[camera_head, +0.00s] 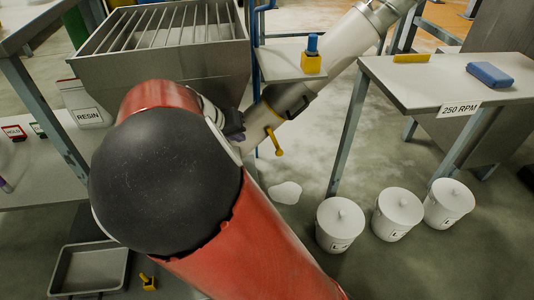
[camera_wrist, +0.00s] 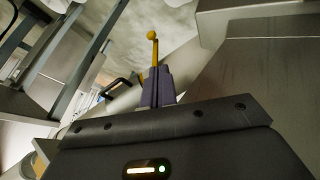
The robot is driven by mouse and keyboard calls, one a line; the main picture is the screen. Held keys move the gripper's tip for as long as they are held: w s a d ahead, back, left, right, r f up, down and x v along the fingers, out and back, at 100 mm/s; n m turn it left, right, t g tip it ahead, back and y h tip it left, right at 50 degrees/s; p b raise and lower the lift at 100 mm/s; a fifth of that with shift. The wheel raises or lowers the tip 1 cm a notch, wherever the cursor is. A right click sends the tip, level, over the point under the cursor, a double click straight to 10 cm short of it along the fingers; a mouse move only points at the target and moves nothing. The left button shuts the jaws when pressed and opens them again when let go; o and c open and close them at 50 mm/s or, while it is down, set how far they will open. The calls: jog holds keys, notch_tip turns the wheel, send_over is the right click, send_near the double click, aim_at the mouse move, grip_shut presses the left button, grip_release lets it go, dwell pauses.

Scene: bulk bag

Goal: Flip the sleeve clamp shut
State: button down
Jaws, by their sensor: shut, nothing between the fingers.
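The sleeve clamp lever (camera_head: 275,143) is yellow with a ball end and hangs down from the underside of the slanted grey tube (camera_head: 330,70). In the wrist view the lever (camera_wrist: 153,48) stands up just beyond my fingertips. A black handle (camera_head: 296,108) sits on the tube near the lever; it also shows in the wrist view (camera_wrist: 118,86). My gripper (camera_head: 240,136) is just left of the lever in the head view. Its purple fingers (camera_wrist: 158,72) are together and empty. They overlap the lever's lower part; I cannot tell whether they touch it.
A grated hopper (camera_head: 170,60) stands behind my arm. A bench (camera_head: 430,85) is at right, with three lidded white buckets (camera_head: 340,224) below. A pale spill (camera_head: 286,192) marks the floor.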

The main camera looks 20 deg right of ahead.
jog(key=shift+f, duration=0.1)
jog(key=b, duration=0.5)
send_near(275, 142)
notch_tip(275, 142, down, 9)
jog(key=d, duration=0.2)
